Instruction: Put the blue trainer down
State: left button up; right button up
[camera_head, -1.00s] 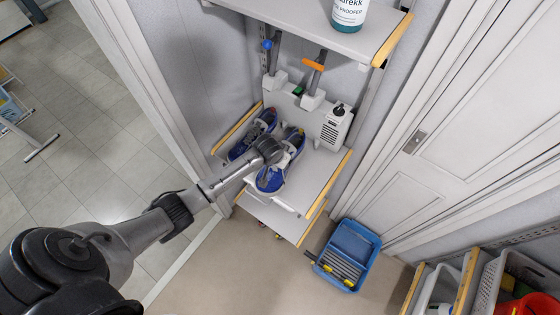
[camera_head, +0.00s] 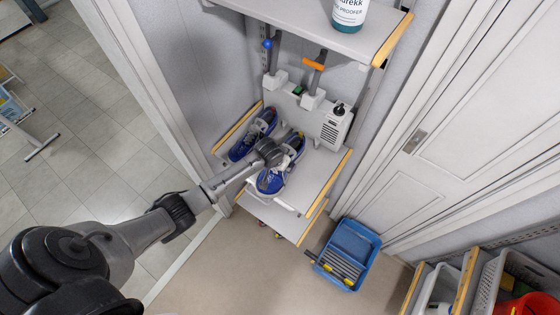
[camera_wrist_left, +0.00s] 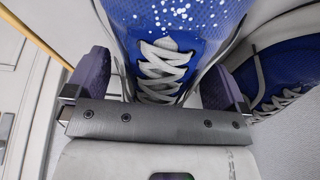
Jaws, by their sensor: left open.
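One blue trainer (camera_head: 271,182) with grey-white laces and sole rests on the lower shelf in the head view, partly covered by my left wrist. It also fills the top of the left wrist view (camera_wrist_left: 165,45), white specks on its toe. My left gripper (camera_head: 277,158) is over this trainer. In the left wrist view my open left gripper (camera_wrist_left: 158,85) has one finger on each side of the laced part; I cannot tell whether they touch it. A second blue trainer (camera_head: 250,140) stands beside it on the shelf, and shows at the right of the wrist view (camera_wrist_left: 290,65). My right gripper is out of view.
The shelf (camera_head: 316,172) has bare room right of the trainers. A white vented unit (camera_head: 334,127) and upright posts stand behind. An upper shelf (camera_head: 320,30) holds a bottle (camera_head: 349,13). A blue tray (camera_head: 355,243) lies on the floor to the right.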

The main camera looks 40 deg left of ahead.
pick_arm(q)
jog(key=v, duration=1.2)
jog(key=s+d+m, duration=0.1)
jog(key=s+d, duration=0.2)
jog(key=s, duration=0.6)
jog(key=s+d+m, duration=0.1)
jog(key=s+d, duration=0.3)
jog(key=s, duration=0.5)
jog(key=s+d+m, duration=0.1)
jog(key=s+d, duration=0.3)
jog(key=s, duration=0.5)
jog(key=shift+g+h, duration=0.3)
jog(key=shift+g, duration=0.1)
